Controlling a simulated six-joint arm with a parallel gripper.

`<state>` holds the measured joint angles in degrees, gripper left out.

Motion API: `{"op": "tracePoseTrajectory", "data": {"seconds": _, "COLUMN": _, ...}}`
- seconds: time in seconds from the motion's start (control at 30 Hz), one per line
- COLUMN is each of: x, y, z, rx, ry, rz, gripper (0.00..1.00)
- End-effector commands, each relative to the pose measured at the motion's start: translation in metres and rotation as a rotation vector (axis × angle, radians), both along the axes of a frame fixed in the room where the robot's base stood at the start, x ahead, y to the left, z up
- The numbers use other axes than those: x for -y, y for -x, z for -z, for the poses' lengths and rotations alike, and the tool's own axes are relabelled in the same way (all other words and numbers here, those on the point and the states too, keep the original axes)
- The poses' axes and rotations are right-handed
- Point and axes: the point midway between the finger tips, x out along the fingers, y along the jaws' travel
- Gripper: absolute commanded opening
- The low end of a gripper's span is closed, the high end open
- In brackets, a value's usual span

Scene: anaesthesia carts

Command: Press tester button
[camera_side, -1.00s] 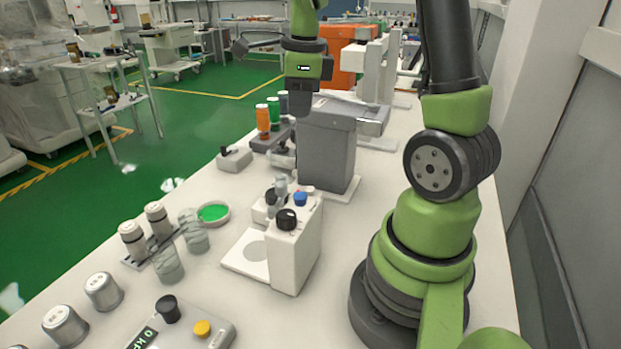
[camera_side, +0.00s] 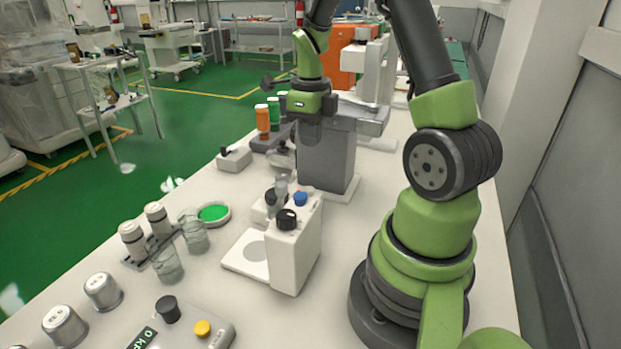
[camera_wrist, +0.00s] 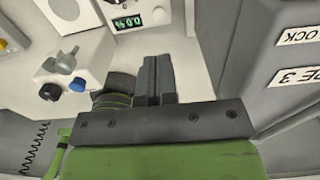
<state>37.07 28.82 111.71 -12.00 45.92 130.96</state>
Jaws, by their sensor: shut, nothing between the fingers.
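My gripper (camera_side: 310,132) points down in front of the grey box-shaped unit (camera_side: 328,165), with its two fingers together. In the wrist view the shut fingers (camera_wrist: 155,75) hold nothing. A small grey box (camera_side: 234,158) with a black top part stands to the left of my gripper. In the wrist view a small device with a green "0.0 %" display (camera_wrist: 128,21) lies beyond the fingertips, apart from them. Nearer the side camera, a flat device with a kPa display (camera_side: 143,338) has a black knob (camera_side: 168,309) and a yellow button (camera_side: 202,328). I cannot tell which device is the tester.
A white stand with black and blue knobs (camera_side: 296,250) is in front of my gripper. Orange and green bottles (camera_side: 263,120) stand behind the small box. Clear jars (camera_side: 168,264), a green dish (camera_side: 214,226) and metal cups (camera_side: 102,291) line the left side.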

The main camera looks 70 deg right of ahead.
Motion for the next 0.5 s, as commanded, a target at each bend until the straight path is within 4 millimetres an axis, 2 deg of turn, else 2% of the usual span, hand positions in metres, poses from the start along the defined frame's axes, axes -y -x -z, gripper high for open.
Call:
{"op": "tracePoseTrajectory", "data": {"seconds": 0.1, "x": -0.001, "y": 0.001, "z": 0.028, "rx": -0.007, "ry": -0.006, "rz": 0.0, "gripper": 0.0}}
{"op": "tracePoseTrajectory", "data": {"seconds": 0.3, "x": -0.001, "y": 0.001, "z": 0.069, "rx": -0.006, "ry": -0.005, "rz": 0.001, "gripper": 0.0}}
{"op": "tracePoseTrajectory", "data": {"seconds": 0.5, "x": 0.0, "y": 0.001, "z": 0.094, "rx": -0.001, "ry": -0.003, "rz": 0.001, "gripper": 0.0}}
